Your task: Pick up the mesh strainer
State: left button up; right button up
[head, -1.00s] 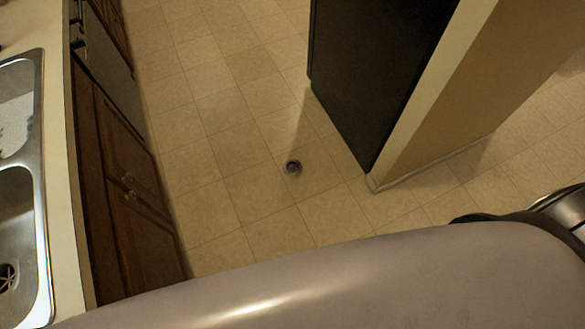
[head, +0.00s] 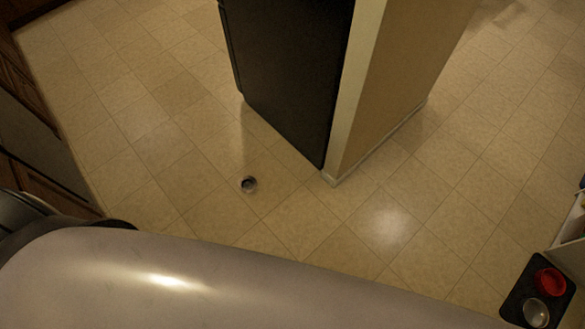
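Neither of my grippers is in view. My own smooth grey body fills the bottom of the head view.
A tall black appliance or panel (head: 285,75) and a beige wall end (head: 385,90) stand beyond the object. Dark wooden cabinets (head: 22,100) line the left edge. A black piece with a red round part (head: 550,281) shows at lower right. Tiled floor (head: 150,125) is open between.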

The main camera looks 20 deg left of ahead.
aim_at(247, 184)
jog(key=i+j+z, duration=0.2)
jog(key=j+z, duration=0.25)
jog(key=j, duration=0.2)
jog(key=i+j+z, duration=0.1)
jog(key=j+z, duration=0.3)
jog(key=j, duration=0.25)
jog(key=j+z, duration=0.45)
jog(key=j, duration=0.25)
jog(key=k+j+z, duration=0.15)
jog(key=j+z, duration=0.25)
jog(key=j, duration=0.3)
